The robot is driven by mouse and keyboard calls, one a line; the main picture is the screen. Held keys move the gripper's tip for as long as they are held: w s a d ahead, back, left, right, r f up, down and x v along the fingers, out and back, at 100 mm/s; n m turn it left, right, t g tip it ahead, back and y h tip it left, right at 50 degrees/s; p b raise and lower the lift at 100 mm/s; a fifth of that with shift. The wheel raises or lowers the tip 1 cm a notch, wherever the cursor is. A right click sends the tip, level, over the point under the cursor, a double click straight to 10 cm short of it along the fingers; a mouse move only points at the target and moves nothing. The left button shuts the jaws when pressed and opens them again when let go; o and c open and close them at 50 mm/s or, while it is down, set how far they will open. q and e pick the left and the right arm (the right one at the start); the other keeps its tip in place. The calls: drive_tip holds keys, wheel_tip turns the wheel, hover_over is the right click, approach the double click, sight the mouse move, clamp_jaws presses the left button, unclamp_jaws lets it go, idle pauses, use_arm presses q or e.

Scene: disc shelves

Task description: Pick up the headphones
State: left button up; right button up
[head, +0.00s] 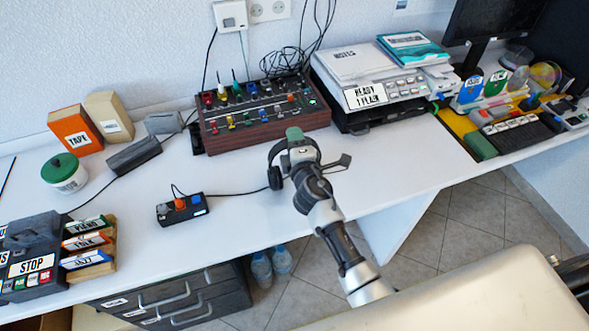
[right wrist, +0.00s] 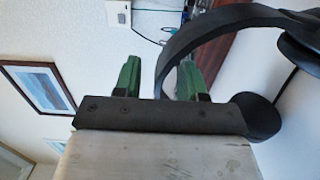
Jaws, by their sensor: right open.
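The black headphones (head: 274,178) stand on the white desk, in front of the mixer. In the head view my right gripper (head: 294,135) reaches over them and hides part of them. In the right wrist view the gripper's two green fingers (right wrist: 165,62) are apart, and the dark headband (right wrist: 177,55) curves up between them and over to the right. An ear cup (right wrist: 262,117) shows beside the gripper. The gripper is open; I cannot tell whether a finger touches the band. My left gripper is not in view.
The mixer (head: 262,115) stands just behind the headphones, with a printer (head: 384,92) to its right. A small control box (head: 181,210) with a cable lies to the left. The desk right of my gripper is mostly clear. Drawers (head: 180,300) stand below.

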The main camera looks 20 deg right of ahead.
drive_tip(key=shift+c, duration=0.2)
clamp_jaws()
drive_tip(key=shift+r, duration=0.2)
